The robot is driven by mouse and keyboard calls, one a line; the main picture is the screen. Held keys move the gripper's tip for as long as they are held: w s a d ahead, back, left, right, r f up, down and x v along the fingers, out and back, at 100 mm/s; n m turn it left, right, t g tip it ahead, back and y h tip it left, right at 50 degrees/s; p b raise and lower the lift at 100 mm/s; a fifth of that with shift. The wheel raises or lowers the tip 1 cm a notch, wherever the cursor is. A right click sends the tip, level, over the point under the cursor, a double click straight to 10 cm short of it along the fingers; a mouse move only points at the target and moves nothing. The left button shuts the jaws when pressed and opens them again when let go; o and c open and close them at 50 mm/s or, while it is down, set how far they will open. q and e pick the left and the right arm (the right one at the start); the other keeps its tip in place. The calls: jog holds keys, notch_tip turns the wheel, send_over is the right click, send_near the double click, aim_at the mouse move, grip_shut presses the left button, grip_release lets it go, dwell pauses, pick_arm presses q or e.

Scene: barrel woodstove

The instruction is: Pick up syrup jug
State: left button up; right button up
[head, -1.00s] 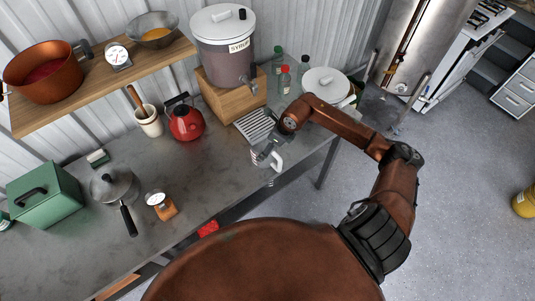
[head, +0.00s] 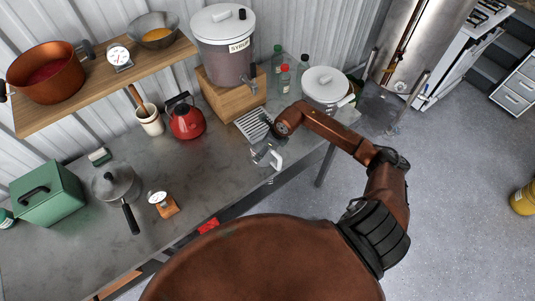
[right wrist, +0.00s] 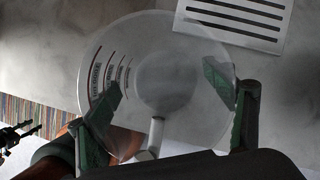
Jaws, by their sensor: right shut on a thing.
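The syrup jug (head: 276,162) is a clear measuring jug with a pale handle, at the counter's front edge in the head view, in front of the slotted drip tray. In the right wrist view the jug (right wrist: 165,55) is seen from above, with red and dark markings on its left wall. My right gripper (head: 263,151) is on the jug. In the wrist view its green-padded fingers (right wrist: 160,82) sit on either side of the jug, shut on it. I cannot tell whether the jug's base touches the counter.
The slotted drip tray (head: 253,124) lies below the tap of the syrup dispenser (head: 223,48) on its wooden box. A red kettle (head: 186,119) stands left. Bare counter (head: 210,165) lies left of the jug.

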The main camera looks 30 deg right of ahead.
jog(key=c, duration=0.6)
jog(key=shift+c, duration=0.4)
jog(key=shift+r, duration=0.15)
